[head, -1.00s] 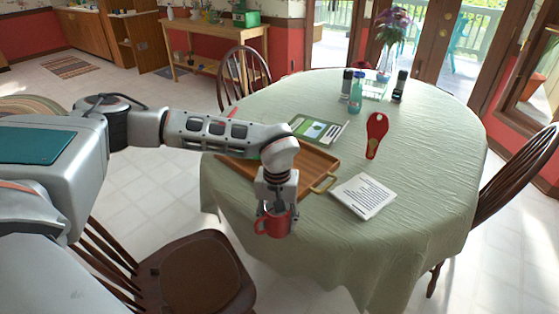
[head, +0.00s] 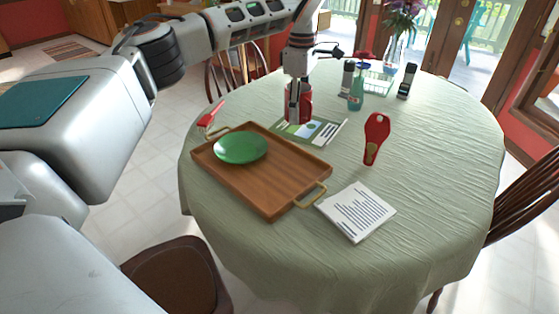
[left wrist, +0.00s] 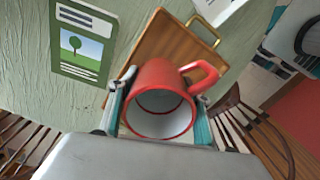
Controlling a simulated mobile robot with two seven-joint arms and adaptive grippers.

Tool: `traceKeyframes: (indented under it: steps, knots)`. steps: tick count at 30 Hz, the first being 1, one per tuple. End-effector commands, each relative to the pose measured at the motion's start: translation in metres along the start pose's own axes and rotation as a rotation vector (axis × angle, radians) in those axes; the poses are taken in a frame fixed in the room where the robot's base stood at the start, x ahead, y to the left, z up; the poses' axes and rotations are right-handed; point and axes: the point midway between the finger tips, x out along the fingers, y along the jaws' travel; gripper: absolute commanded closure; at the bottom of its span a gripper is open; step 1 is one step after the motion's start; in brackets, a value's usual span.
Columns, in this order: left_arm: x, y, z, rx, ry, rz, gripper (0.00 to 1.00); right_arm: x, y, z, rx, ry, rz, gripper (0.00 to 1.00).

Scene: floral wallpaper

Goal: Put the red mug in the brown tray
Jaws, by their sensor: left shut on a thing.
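The red mug (head: 306,104) is held in my left gripper (head: 298,112), which has closed on it above the far side of the table. In the left wrist view the mug (left wrist: 161,98) sits between the two fingers, its open mouth toward the camera and its handle to the right. The brown tray (head: 270,199) lies on the table, in front of and left of the mug in the head view; a brass handle shows at its right. In the left wrist view part of the tray (left wrist: 172,45) shows behind the mug. My right gripper is not in view.
A green plate (head: 240,147) lies in the tray's left part; its right part is bare. A booklet (head: 322,131) lies behind the tray, white papers (head: 356,211) to its right, and a red-handled item (head: 376,137) beyond.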

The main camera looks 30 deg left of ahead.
Motion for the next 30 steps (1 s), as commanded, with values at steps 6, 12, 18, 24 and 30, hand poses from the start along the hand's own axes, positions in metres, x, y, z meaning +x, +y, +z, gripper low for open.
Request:
traceKeyframes:
  steps: [6,12,18,24,30]
  knots:
    - [0.059,-0.002,-0.001,0.003,0.001,-0.008,0.80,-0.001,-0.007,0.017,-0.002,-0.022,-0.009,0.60]
    - [0.108,-0.002,0.000,0.004,0.000,-0.008,0.80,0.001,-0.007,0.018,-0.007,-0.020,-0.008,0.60]
    - [0.139,-0.001,0.000,0.005,0.000,-0.004,0.80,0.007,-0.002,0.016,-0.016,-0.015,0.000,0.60]
    - [0.148,-0.001,0.000,0.005,0.000,-0.001,0.80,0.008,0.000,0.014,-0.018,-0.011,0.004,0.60]
    - [0.177,-0.002,-0.001,0.005,0.001,-0.005,0.80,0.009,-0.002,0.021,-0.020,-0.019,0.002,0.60]
